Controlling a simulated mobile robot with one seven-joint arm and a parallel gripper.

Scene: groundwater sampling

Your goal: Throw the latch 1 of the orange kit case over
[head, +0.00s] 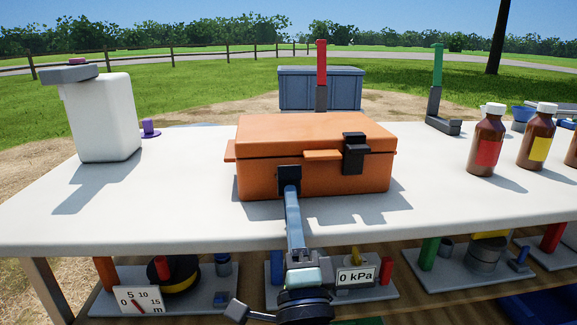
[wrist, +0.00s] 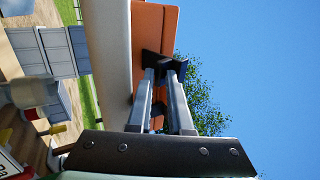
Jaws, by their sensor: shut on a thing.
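The orange kit case (head: 320,130) stands closed on the white table, with two dark latches on its front. My gripper (head: 290,192) reaches in from the front edge and its fingertips are shut on the left latch (head: 288,173), which hangs low against the front wall. The right latch (head: 355,150) sits higher, across the lid seam. I see no label telling which is latch 1. In the wrist view my gripper's fingers (wrist: 165,72) meet the dark left latch (wrist: 155,60) beside the orange case (wrist: 153,28). The fingertips partly hide this latch.
A white jug (head: 103,120) stands at the left of the table (head: 180,215). Brown bottles (head: 487,140) and a green-handled stand (head: 437,85) are at the right. A red-handled tool (head: 321,75) rises behind the case. Equipment fills the shelf below. The table beside the case is clear.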

